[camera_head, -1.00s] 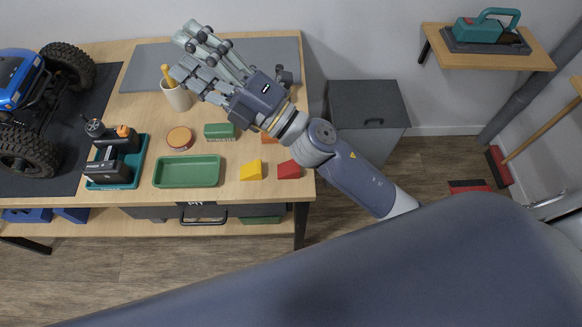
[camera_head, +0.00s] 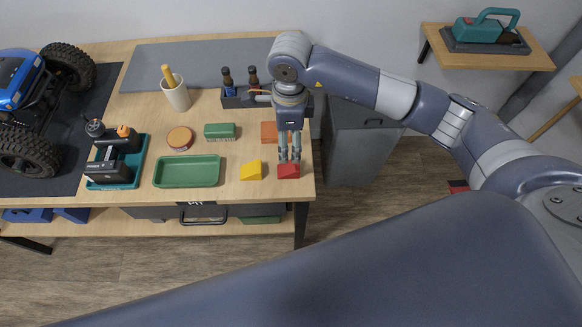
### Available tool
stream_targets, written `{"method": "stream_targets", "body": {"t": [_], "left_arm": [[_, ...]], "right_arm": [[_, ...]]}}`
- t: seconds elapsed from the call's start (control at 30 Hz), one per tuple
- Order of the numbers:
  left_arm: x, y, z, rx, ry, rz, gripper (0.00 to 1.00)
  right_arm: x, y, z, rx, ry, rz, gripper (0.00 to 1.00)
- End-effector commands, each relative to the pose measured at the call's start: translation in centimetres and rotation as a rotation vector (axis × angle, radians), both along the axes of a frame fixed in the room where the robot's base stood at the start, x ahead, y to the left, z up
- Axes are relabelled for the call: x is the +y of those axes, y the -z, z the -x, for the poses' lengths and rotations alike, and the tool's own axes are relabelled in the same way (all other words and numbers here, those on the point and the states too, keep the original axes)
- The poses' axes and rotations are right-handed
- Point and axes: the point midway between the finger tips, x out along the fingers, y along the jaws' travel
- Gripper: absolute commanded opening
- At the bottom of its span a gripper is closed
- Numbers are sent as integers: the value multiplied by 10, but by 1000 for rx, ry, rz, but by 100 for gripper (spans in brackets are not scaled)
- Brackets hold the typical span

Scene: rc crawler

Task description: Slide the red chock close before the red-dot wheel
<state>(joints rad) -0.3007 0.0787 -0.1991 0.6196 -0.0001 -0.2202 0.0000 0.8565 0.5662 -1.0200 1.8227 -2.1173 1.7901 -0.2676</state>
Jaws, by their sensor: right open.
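The red chock (camera_head: 288,172) lies near the front right corner of the workbench. My right gripper (camera_head: 289,160) points down just over the far side of the chock, with its fingers apart. I cannot tell whether the fingertips touch it. The blue crawler (camera_head: 15,82) stands on a dark mat at the left, cut off by the picture edge. Its black wheels show at the back (camera_head: 68,65) and front (camera_head: 27,153). No red dot can be made out on them. My left gripper is not in view.
A yellow chock (camera_head: 251,170) lies left of the red one. A green tray (camera_head: 187,184), a teal charger tray (camera_head: 133,175), a round tin (camera_head: 180,138) and a green brush (camera_head: 220,130) lie between it and the crawler. A bottle caddy (camera_head: 238,102) stands behind.

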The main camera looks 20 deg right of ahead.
Motion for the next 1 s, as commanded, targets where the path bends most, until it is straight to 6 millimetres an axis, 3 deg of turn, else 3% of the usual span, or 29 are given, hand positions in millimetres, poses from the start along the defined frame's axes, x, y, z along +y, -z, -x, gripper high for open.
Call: {"method": "stream_targets", "body": {"t": [0.3,0.57,0.8,1.0], "left_arm": [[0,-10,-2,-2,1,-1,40],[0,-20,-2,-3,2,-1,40],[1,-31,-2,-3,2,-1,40],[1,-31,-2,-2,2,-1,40]], "right_arm": [[-4,45,1,5,1,17,60],[-3,65,5,6,1,17,60],[-2,100,8,4,1,14,60],[-3,106,7,0,0,16,60]]}}
